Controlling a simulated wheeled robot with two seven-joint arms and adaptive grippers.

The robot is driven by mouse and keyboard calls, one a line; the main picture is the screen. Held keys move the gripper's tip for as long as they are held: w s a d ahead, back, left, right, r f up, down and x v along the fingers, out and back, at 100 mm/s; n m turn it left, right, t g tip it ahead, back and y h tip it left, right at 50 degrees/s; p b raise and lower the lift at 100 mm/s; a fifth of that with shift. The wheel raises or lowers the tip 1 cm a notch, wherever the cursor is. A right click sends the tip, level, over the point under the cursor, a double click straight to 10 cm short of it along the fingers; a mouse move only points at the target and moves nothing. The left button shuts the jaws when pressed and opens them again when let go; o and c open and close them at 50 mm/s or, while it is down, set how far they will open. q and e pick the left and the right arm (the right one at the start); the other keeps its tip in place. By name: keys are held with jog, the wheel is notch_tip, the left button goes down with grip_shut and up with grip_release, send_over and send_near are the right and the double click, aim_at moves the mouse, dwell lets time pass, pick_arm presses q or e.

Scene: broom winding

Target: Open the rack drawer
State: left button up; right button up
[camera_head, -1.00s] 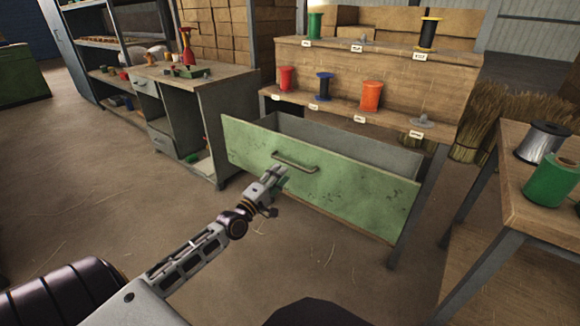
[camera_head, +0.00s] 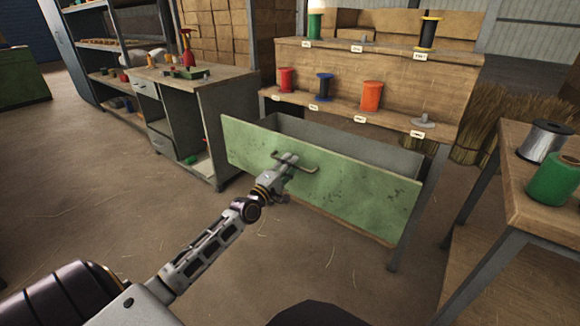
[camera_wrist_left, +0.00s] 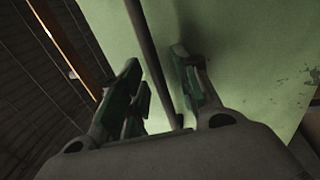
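The rack drawer has a worn green front (camera_head: 350,190) and stands pulled out from the rack, with its grey inside showing. Its metal bar handle (camera_head: 312,170) is on the upper part of the front. My left gripper (camera_head: 289,160) is at the left part of this handle. In the left wrist view, the handle bar (camera_wrist_left: 149,50) runs between the two spread fingers of my left gripper (camera_wrist_left: 156,62). Gaps show between the bar and the fingers. The green drawer front (camera_wrist_left: 245,50) fills the background there. My right gripper is not in view.
The rack shelves (camera_head: 350,112) above the drawer hold several coloured spools. A wooden table (camera_head: 515,200) with a silver spool (camera_head: 543,142) and a green spool (camera_head: 553,178) stands at the right. A workbench (camera_head: 205,85) stands at the left. The floor before the drawer is clear.

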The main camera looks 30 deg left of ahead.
pick_arm(q)
jog(key=shift+w, duration=0.2)
grip_shut()
dwell(0.3)
